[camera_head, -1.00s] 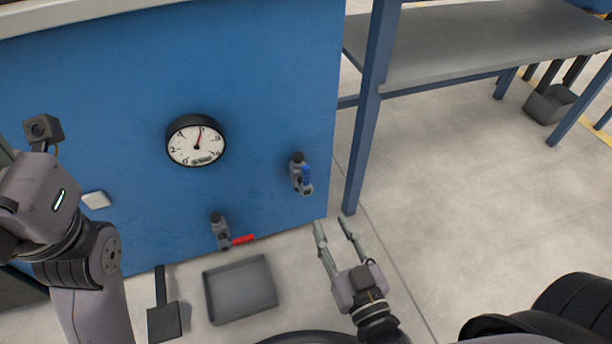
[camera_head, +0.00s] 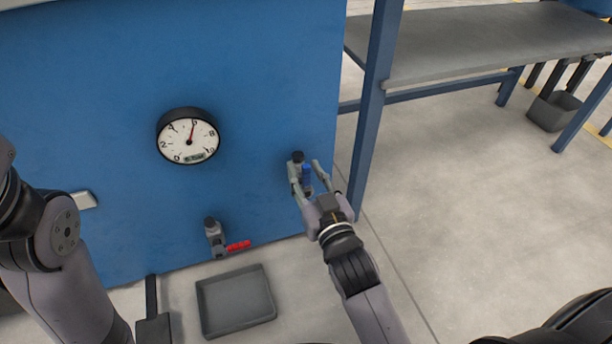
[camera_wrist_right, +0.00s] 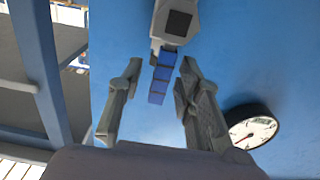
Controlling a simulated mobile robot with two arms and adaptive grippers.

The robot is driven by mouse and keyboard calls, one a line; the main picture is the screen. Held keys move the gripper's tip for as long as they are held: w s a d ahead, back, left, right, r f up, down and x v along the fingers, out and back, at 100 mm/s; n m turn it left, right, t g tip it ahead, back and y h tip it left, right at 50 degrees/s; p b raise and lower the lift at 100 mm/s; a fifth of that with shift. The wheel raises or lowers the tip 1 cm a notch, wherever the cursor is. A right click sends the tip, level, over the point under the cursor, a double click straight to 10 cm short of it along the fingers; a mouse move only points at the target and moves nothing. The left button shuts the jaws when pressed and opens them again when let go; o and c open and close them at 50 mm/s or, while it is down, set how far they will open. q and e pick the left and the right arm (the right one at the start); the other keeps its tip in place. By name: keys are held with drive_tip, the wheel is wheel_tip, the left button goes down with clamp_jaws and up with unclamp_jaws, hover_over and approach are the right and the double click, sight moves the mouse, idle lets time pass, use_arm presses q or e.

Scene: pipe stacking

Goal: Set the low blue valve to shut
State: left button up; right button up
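The blue-handled valve (camera_head: 297,160) is mounted on the right part of the blue panel. Its blue handle (camera_head: 307,175) points downward in the head view. In the right wrist view the blue handle (camera_wrist_right: 162,78) hangs from the grey valve body (camera_wrist_right: 175,22), between the two fingers. My right gripper (camera_head: 309,172) is open around the handle, with a visible gap on each side in the wrist view. My left arm (camera_head: 55,240) shows at the left edge, but its gripper is out of view.
A round gauge (camera_head: 188,137) is on the panel, left of the valve. A red-handled valve (camera_head: 215,238) sits lower, above a grey tray (camera_head: 235,300) on the floor. A blue post (camera_head: 372,110) of the grey bench (camera_head: 480,55) stands close to the right.

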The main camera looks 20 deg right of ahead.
drive_tip(key=shift+w, duration=0.15)
drive_tip(key=shift+c, duration=0.2)
clamp_jaws()
idle(0.7)
